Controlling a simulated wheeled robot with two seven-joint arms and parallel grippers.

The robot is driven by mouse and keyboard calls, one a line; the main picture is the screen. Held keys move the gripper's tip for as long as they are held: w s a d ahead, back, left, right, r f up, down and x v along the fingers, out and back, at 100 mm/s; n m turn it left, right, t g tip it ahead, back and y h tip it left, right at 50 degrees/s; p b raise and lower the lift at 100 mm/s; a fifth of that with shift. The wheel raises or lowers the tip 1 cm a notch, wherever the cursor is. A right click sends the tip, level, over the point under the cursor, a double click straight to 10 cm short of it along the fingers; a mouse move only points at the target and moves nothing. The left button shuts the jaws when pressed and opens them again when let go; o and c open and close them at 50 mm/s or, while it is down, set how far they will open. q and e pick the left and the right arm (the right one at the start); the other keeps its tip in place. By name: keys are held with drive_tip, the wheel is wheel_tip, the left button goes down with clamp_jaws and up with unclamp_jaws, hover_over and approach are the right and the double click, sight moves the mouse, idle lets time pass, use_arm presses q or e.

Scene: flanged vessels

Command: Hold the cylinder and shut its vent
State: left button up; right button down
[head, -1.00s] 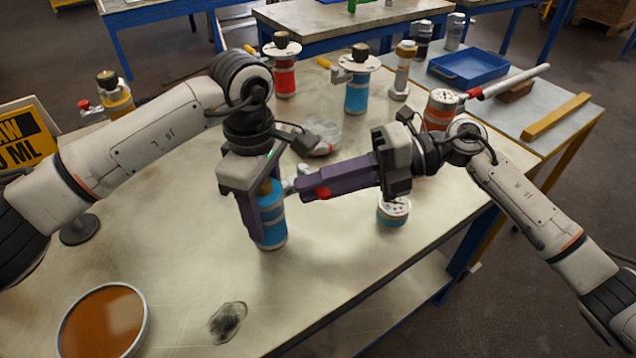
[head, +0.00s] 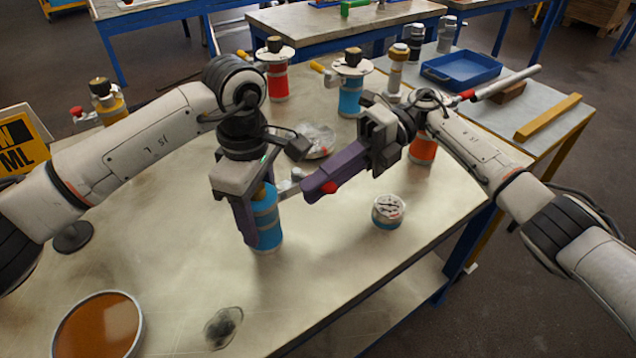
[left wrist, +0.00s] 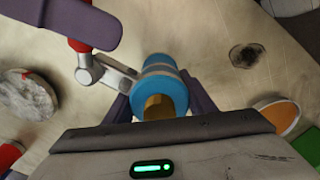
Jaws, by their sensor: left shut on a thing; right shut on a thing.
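The blue cylinder (head: 267,225) stands upright near the middle of the table. My left gripper (head: 257,218) is shut around it from above, one finger on each side. In the left wrist view its blue body (left wrist: 160,68) and brass top (left wrist: 158,107) show between the fingers. A grey metal vent fitting (head: 288,188) sticks out of its side, with a lever that has a red handle (left wrist: 80,46). My right gripper (head: 325,184) is shut on this red handle, which is mostly hidden by the purple fingers. The cylinder's far side is hidden.
A short blue-sided can (head: 388,211) stands close to the right of my right gripper. Behind are a red vessel (head: 277,75), another blue vessel (head: 351,90) and an orange-red can (head: 422,150). A dish of brown liquid (head: 98,325) is at front left.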

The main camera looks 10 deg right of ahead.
drive_tip(key=shift+w+d+f+n+g, duration=0.1)
drive_tip(key=shift+w+f+n+g, duration=0.05)
drive_tip(key=shift+n+g, duration=0.3)
drive_tip(key=shift+d+h, duration=0.1)
drive_tip(key=shift+h, duration=0.2)
drive_tip(key=c, duration=1.7)
unclamp_jaws()
drive_tip(key=shift+o, duration=0.2)
